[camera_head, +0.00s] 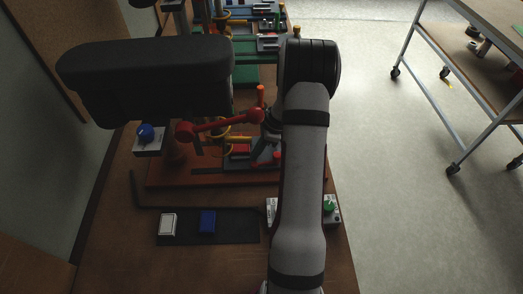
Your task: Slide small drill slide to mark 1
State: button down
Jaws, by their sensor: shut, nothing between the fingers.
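My arm rises from the bottom and bends near the top right of the bench. A dark end part, my gripper (271,121), shows partly at the left edge of the arm; its fingers look closed and empty, and their tips are hard to make out. Below it, on the brown-red board (180,172), is a small red and grey mechanism (240,152), which may be the small drill slide. My arm hides its right part. Mark 1 cannot be made out, and I cannot tell whether the gripper touches the slide.
A red lever arm (215,125) and yellow rings stand close left of the gripper. A blue knob (145,132) sits further left. A dark mat (232,232) with a white and a blue switch lies in front. A green knob (329,206) is right of the arm. A cart (440,75) stands apart.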

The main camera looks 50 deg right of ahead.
jog(key=v, duration=0.9)
jog(key=s+d+n, duration=0.3)
jog(key=s+d, duration=0.6)
jog(key=d, duration=0.1)
jog(key=shift+g+y, duration=0.3)
jog(key=shift+g, duration=0.2)
jog(key=x, duration=0.9)
jog(key=shift+w+a+f, duration=0.25)
jog(key=shift+a+f, duration=0.05)
jog(key=shift+a, duration=0.05)
jog(key=shift+w+a, duration=0.35)
jog(key=shift+a, duration=0.2)
jog(key=shift+w+a, duration=0.4)
jog(key=shift+a, duration=0.15)
jog(key=shift+w+a, duration=0.35)
jog(key=shift+a, duration=0.15)
